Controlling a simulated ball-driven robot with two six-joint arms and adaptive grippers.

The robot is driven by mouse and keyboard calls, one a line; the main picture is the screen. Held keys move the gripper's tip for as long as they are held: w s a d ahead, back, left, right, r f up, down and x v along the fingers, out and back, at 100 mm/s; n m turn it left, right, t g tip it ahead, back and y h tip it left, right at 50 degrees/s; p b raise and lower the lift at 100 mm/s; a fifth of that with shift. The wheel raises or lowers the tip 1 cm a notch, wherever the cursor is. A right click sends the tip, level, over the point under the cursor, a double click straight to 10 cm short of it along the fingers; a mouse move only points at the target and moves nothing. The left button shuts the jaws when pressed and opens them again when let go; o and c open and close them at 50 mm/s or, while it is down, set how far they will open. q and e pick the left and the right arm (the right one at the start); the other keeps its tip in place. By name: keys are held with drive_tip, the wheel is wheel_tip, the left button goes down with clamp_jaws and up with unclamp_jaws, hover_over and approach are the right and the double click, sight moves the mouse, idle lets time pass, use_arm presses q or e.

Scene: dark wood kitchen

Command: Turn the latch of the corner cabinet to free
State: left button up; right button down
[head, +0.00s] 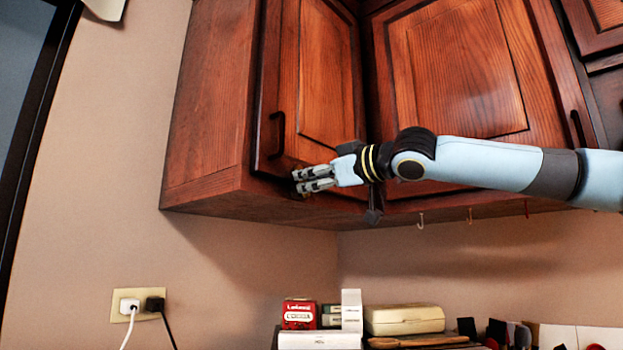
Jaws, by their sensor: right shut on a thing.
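The corner cabinet (330,75) is reddish-brown wood and hangs on the wall at the upper middle of the head view. Its door is closed and has a dark vertical handle (276,135). My right gripper (299,181) reaches in from the right, at the lower edge of this door, below and right of the handle. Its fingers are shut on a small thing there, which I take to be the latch. The fingers hide the latch, so I cannot tell which way it is turned. My left gripper is not in view.
Another wall cabinet (465,70) adjoins on the right, behind my right arm. Small hooks (420,221) hang under it. Below are boxes, including a red one (298,314), and a cream case (404,319). A wall outlet (138,304) holds two plugs. The space under the cabinets is open.

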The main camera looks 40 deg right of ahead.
drive_tip(key=n, duration=0.4)
drive_tip(key=a+f+n+b, duration=0.1)
drive_tip(key=n, duration=0.2)
drive_tip(key=n+b, duration=0.1)
drive_tip(key=n, duration=0.1)
drive_tip(key=shift+a+f, duration=0.1)
drive_tip(key=shift+f, duration=0.2)
drive_tip(key=shift+a+f+n+b, duration=0.15)
drive_tip(key=shift+n+b, duration=0.3)
drive_tip(key=shift+n, duration=0.45)
drive_tip(key=shift+d+f+n+b, duration=0.15)
drive_tip(key=shift+n+b, duration=0.25)
drive_tip(key=shift+n, duration=0.5)
drive_tip(key=shift+a, duration=0.1)
